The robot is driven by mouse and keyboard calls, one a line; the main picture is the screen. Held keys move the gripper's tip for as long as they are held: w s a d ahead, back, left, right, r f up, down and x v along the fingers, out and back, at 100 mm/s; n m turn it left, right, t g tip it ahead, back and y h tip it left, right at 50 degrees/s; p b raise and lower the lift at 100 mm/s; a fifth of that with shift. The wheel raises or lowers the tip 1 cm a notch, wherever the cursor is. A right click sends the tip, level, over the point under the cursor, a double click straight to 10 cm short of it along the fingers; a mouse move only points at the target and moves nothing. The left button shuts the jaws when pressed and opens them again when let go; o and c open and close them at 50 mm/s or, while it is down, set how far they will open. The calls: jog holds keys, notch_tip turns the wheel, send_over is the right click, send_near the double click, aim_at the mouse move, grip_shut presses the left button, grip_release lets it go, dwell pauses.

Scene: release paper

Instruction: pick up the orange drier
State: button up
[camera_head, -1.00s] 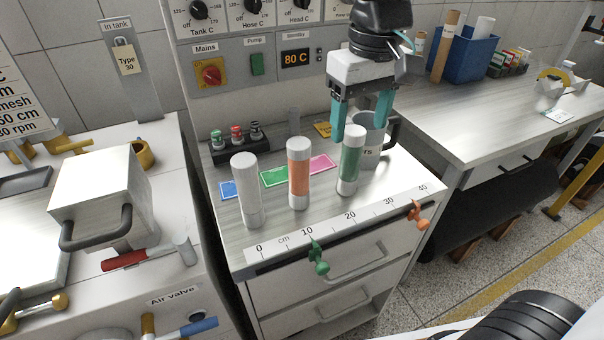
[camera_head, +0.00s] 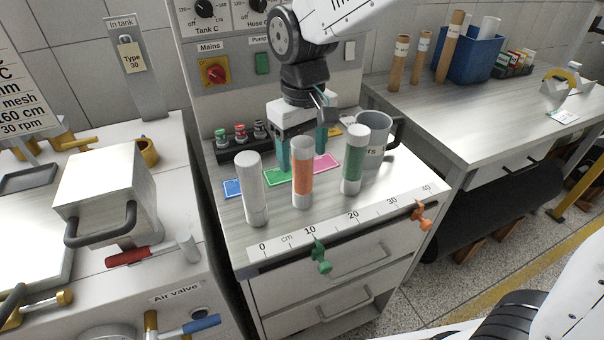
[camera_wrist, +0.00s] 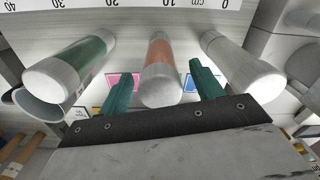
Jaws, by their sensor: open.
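The orange drier (camera_head: 302,177) is an upright cylinder with white ends and an orange middle, standing on the cabinet top between the grey drier (camera_head: 252,190) and the green drier (camera_head: 353,163). In the wrist view the orange drier (camera_wrist: 160,70) lies between the two teal fingers. My gripper (camera_head: 302,155) is open, its fingers pointing down behind the orange drier in the head view. The wrist view also shows my gripper (camera_wrist: 163,90) with its fingers to either side of the drier's near end, apart from it. The orange drier partly hides the fingers in the head view.
A grey mug (camera_head: 373,130) stands behind the green drier. Blue, green and pink cards (camera_head: 277,177) lie behind the cylinders. A centimetre ruler strip (camera_head: 345,222) and two clamps line the front edge. A control panel stands at the back.

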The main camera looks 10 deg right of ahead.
grip_shut()
dwell(0.3)
